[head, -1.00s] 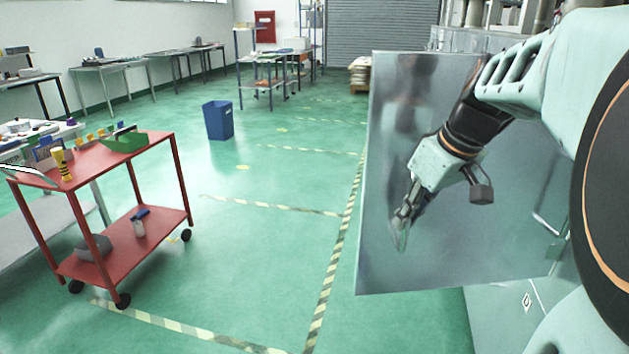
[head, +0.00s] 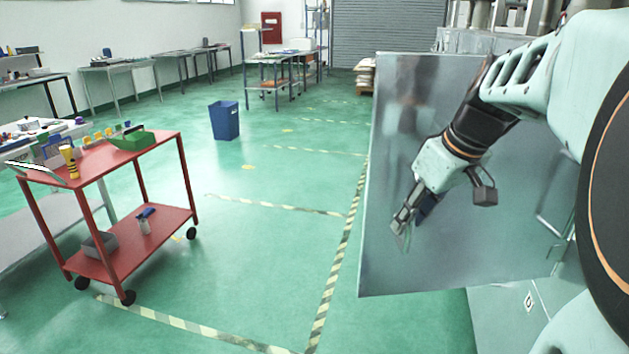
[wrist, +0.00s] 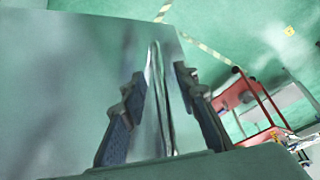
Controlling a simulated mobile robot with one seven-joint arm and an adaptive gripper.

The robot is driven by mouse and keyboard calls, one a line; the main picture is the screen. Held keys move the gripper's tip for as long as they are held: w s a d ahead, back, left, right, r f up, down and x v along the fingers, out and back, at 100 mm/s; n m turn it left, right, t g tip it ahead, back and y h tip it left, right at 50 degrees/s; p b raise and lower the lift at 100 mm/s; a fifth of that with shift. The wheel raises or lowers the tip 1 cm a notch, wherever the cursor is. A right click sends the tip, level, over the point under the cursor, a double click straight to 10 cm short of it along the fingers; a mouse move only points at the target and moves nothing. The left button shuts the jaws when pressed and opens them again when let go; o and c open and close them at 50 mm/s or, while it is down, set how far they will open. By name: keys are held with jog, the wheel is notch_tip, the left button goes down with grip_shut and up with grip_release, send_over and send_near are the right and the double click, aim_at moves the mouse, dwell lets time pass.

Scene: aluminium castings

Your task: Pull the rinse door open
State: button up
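The rinse door (head: 385,150) is a shiny grey metal panel that stands swung out from the machine on the right of the head view. It also fills the left of the wrist view (wrist: 60,80). My gripper (head: 408,222) is in front of the door near its free edge. In the wrist view its two dark fingers (wrist: 160,76) are apart, on either side of a slim upright bar handle (wrist: 158,100) on the door. Gaps show between fingers and bar. Contact at the fingertips cannot be made out. My arm hides part of the door.
A red cart (head: 110,167) with a green bin stands at the left. A blue bin (head: 224,120) stands on the open green floor beyond. Striped tape marks the floor left of the door. Another bar handle (head: 547,226) shows at the machine's front.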

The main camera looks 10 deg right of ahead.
notch_tip(320, 180, up, 10)
jog(key=shift+f, duration=0.15)
dwell(0.5)
jog(key=shift+r, duration=0.2)
